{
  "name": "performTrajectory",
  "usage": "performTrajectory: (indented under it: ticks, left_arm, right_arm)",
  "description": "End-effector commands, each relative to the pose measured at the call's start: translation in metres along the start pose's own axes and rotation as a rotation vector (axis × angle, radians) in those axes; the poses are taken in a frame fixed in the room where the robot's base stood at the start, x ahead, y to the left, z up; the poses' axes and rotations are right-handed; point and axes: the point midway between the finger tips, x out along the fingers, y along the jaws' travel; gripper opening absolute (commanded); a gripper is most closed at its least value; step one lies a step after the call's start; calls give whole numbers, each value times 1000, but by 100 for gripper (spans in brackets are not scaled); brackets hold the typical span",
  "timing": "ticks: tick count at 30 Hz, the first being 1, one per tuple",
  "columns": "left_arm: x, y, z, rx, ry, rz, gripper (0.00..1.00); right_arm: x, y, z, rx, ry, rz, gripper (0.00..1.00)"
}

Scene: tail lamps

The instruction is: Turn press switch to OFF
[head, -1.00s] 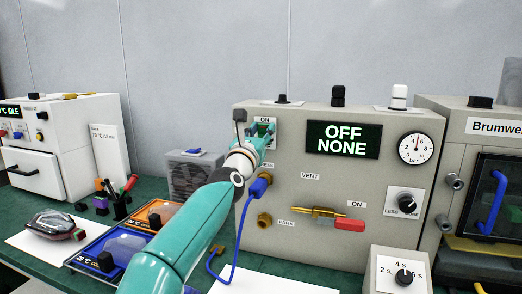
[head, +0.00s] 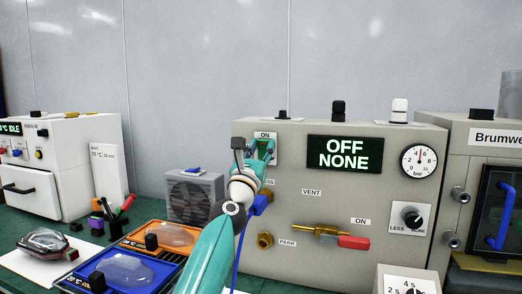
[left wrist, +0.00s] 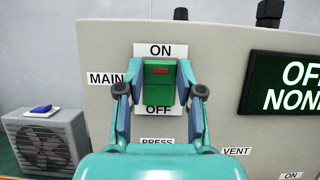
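The main switch (left wrist: 159,74) is a green rocker with a red mark near its top, on the beige panel (head: 292,217). An ON label sits above it, an OFF label (left wrist: 158,110) below it and a MAIN label to its left. My left gripper (left wrist: 159,72) is in front of the panel, its two fingers apart, one on each side of the switch. I cannot tell whether they touch it. In the head view the left gripper (head: 262,150) hides most of the switch. The panel's display (head: 345,153) reads OFF NONE. My right gripper is not in view.
A PRESS label (left wrist: 157,141) is partly hidden below the gripper. A blue plug (head: 261,202) with a cable is just below the wrist. A brass valve with a red handle (head: 353,243), a gauge (head: 418,160) and a knob (head: 408,216) are to the right.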

Motion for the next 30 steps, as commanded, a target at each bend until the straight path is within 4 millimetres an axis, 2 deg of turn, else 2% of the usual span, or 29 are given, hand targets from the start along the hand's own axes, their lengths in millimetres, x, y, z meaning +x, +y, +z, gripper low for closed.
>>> performTrajectory:
  ticks: [1, 3, 4, 20, 30]
  left_arm:
    - [0, 1, -1, 0, 1, 1, 47]
    - [0, 0, -1, 0, 1, 1, 58]
    - [0, 0, -1, 0, 1, 0, 60]
    - [0, 0, 0, 0, 6, -1, 60]
    - [4, 1, 3, 0, 77, 2, 60]
  right_arm:
    - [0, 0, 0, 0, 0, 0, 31]
    - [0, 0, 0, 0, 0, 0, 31]
    - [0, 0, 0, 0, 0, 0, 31]
    - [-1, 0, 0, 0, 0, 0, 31]
    - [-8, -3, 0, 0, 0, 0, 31]
